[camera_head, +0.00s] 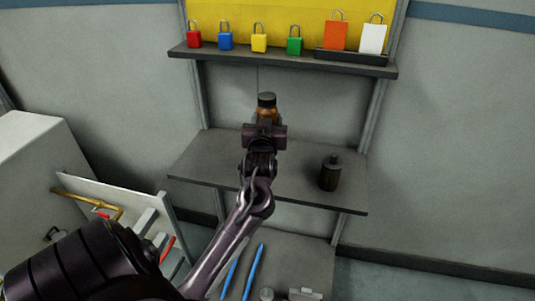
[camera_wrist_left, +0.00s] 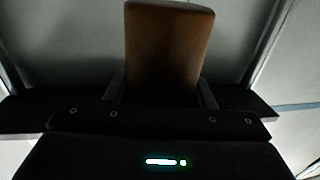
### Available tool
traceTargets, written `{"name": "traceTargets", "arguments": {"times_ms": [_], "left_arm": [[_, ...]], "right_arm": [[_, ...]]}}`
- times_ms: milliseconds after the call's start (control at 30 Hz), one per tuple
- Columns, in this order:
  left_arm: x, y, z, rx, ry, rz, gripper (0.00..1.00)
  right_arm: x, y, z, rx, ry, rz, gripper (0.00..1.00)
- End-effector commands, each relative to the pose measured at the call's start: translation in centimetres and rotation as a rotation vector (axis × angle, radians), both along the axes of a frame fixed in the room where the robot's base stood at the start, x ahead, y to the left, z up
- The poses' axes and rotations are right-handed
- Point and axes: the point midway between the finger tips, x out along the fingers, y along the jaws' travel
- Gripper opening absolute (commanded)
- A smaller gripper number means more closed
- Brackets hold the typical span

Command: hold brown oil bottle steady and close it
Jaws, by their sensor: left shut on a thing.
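The brown oil bottle (camera_head: 266,115) stands above the middle shelf in the head view, with a dark cap at its top. My left gripper (camera_head: 265,130) is in front of it and hides its lower part. In the left wrist view the brown bottle body (camera_wrist_left: 169,50) is between the two fingers of my left gripper (camera_wrist_left: 162,88), which is shut on it. Whether the bottle touches the shelf is hidden, and so is how tightly the cap sits. My right gripper is not in view.
A dark bottle (camera_head: 330,173) stands on the right of the middle shelf (camera_head: 205,160). Several coloured padlocks (camera_head: 259,38) line the upper shelf. Blue rods (camera_head: 254,270) lie on a lower surface. A white cabinet (camera_head: 35,165) stands at left.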

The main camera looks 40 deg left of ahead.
Motion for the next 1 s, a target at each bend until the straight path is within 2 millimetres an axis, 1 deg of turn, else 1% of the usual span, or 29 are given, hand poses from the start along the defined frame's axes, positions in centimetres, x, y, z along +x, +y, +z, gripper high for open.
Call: {"name": "traceTargets", "arguments": {"times_ms": [33, 100, 200, 300, 467, 667, 767, 867, 900, 1000], "left_arm": [[0.0, 0.0, -1.7, -0.001, 0.005, 0.000, 0.00], [0.0, 0.0, -3.4, -0.001, 0.005, 0.000, 0.00], [0.0, 0.0, -5.4, 0.000, 0.002, 0.000, 0.00], [0.0, 0.0, -6.6, 0.000, 0.000, -0.001, 0.00], [0.0, 0.0, -7.2, 0.000, -0.002, 0.000, 0.00], [0.0, 0.0, -7.2, 0.000, -0.003, 0.000, 0.00], [0.0, 0.0, -7.5, -0.001, -0.001, 0.000, 0.00], [0.0, 0.0, -8.7, -0.001, 0.001, 0.000, 0.00], [0.0, 0.0, -9.4, -0.001, 0.002, 0.000, 0.00], [0.0, 0.0, -10.9, -0.001, 0.002, 0.000, 0.00]], "right_arm": [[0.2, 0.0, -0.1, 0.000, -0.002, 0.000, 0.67], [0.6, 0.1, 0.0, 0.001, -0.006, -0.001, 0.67], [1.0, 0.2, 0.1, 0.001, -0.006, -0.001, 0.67], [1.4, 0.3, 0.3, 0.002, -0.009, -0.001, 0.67], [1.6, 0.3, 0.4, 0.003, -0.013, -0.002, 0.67], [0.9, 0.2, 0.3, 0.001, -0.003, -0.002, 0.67], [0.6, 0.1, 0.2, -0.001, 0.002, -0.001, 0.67], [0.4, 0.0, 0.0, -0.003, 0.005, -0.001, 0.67], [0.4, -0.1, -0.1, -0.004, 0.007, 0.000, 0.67], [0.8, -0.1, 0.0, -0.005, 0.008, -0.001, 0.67]]}}
